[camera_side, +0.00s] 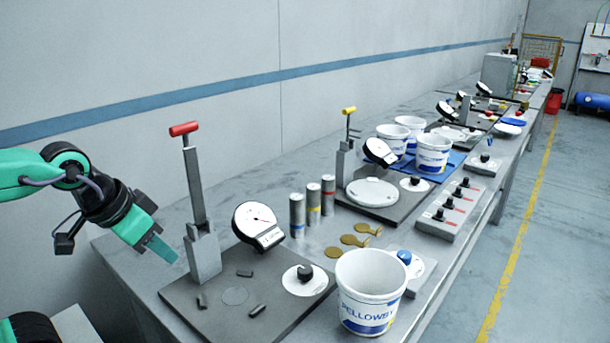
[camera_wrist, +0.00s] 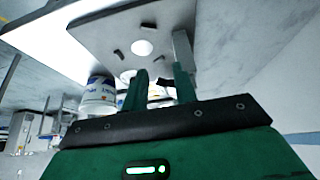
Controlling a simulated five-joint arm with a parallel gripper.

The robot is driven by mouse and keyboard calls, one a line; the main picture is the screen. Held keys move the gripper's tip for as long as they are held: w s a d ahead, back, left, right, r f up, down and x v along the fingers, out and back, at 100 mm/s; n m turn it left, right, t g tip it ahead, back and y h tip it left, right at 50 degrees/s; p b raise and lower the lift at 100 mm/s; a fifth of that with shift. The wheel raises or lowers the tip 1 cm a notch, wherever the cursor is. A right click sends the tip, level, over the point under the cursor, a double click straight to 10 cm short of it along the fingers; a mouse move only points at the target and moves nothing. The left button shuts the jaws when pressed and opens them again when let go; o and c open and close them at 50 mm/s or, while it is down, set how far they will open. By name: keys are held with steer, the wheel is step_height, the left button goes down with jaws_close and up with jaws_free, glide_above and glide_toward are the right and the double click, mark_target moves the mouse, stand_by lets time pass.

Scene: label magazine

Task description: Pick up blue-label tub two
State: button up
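A white tub (camera_side: 370,292) with a blue label stands upright and empty at the near front edge of the bench, its open mouth up. Three more white tubs with blue labels, at the back (camera_side: 409,128), left (camera_side: 391,141) and right (camera_side: 432,153), stand on a blue mat further along the bench. I cannot tell which is tub two. My gripper (camera_side: 165,250) hangs at the left, beside the red-handled press and apart from every tub. In the wrist view its green fingers (camera_wrist: 160,80) are spread with no tub between them; a white tub (camera_wrist: 98,95) shows to their left.
The red-handled press (camera_side: 195,205) and its dial gauge (camera_side: 258,226) stand between my gripper and the near tub. A yellow-handled press (camera_side: 347,150) stands before the mat. A switch box (camera_side: 452,210) lines the right edge.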

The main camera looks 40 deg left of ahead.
steer(key=w+d+r, duration=0.2)
steer(key=w+d, duration=0.2)
steer(key=w, duration=0.3)
steer(key=g+h, duration=0.1)
steer(key=g, duration=0.2)
glide_above(344, 273)
steer(key=s, duration=0.2)
steer(key=s+x, duration=0.1)
steer(key=x, duration=0.4)
steer(key=shift+w+a+f, duration=0.1)
steer(key=shift+a+f, duration=0.2)
steer(key=shift+f, duration=0.3)
steer(key=shift+w+a+f, duration=0.15)
steer(key=shift+a+f, duration=0.1)
steer(key=shift+f, duration=0.35)
steer(key=shift+f, duration=0.1)
steer(key=shift+x, duration=2.55)
steer(key=shift+w, duration=0.15)
jaws_close()
